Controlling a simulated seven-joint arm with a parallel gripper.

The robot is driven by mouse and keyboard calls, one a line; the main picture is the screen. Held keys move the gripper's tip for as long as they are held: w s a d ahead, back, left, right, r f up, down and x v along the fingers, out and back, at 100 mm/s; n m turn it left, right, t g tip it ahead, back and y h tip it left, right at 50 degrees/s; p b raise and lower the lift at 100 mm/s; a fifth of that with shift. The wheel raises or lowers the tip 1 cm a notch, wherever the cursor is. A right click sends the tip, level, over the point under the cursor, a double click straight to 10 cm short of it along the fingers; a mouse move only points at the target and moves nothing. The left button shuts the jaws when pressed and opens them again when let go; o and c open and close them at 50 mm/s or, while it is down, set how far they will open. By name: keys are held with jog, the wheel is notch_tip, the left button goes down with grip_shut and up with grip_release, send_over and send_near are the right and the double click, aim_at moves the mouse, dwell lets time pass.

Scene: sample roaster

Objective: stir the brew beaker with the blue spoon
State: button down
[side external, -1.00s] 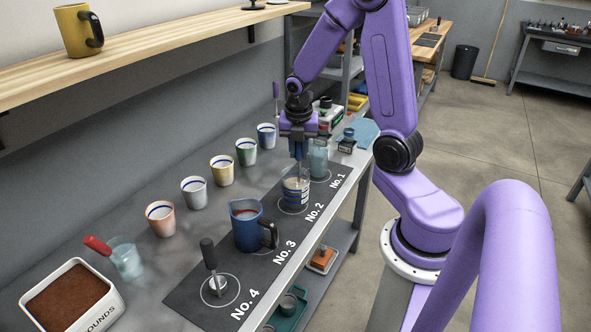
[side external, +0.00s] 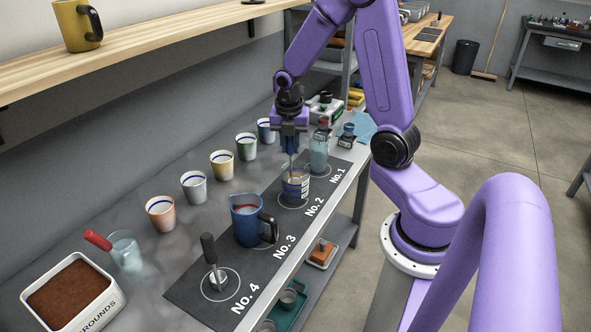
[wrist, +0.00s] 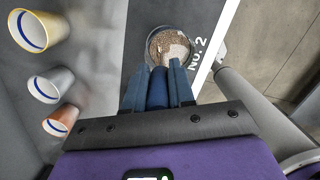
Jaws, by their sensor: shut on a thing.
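The brew beaker (side external: 295,188) is a clear vessel with a blue-and-white band, standing upright on the ring at No. 2. In the wrist view, the beaker (wrist: 170,47) shows brown, grainy contents with a paler patch. My gripper (side external: 290,147) is above the beaker, shut on the blue spoon (wrist: 157,88), whose blue handle sits between the fingers. The spoon's thin shaft (side external: 291,167) runs down into the beaker. The bowl of the spoon is hidden inside.
Several cups (side external: 193,187) line the wall side. A glass (side external: 126,252) with a red-handled utensil and a grounds bin (side external: 112,304) are at lower left.

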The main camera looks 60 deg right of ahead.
dwell(1.3)
notch_tip(320, 180, up, 9)
jog(key=s, duration=0.1)
jog(key=shift+s+d, duration=0.2)
jog(key=shift+d, duration=0.15)
dwell(1.8)
jog(key=shift+f, duration=0.1)
